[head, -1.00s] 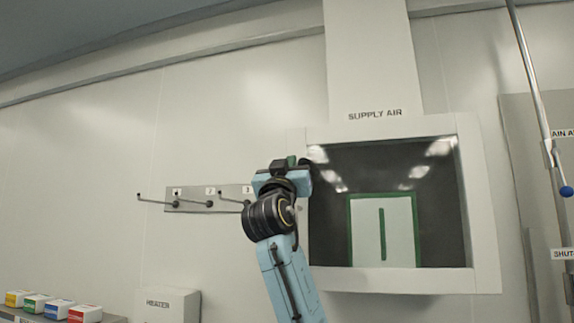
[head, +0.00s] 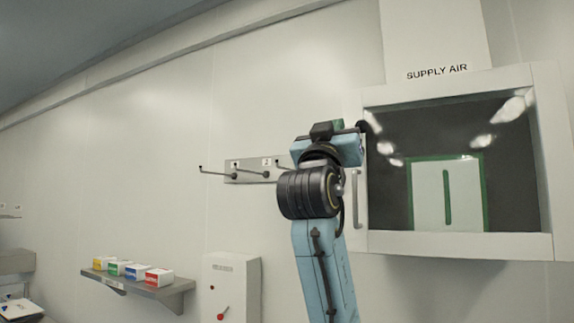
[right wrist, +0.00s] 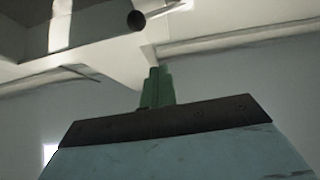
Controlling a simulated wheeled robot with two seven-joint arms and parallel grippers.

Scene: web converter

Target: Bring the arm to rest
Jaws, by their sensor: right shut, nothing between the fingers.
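My right arm (head: 325,265), light blue with a black ribbed joint, rises from the bottom of the head view. It is raised in front of the wall. My right gripper (head: 337,126) is at its top, pointing away from me, with its fingers largely hidden behind the wrist. In the right wrist view the green fingers of the gripper (right wrist: 157,87) are together and hold nothing. My left gripper is in neither view.
A white-framed window box (head: 460,247) under "SUPPLY AIR" is right of the arm. A hook rail (head: 245,165) is left of it. A shelf (head: 172,290) with several coloured boxes and a white cabinet (head: 245,290) stand lower left.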

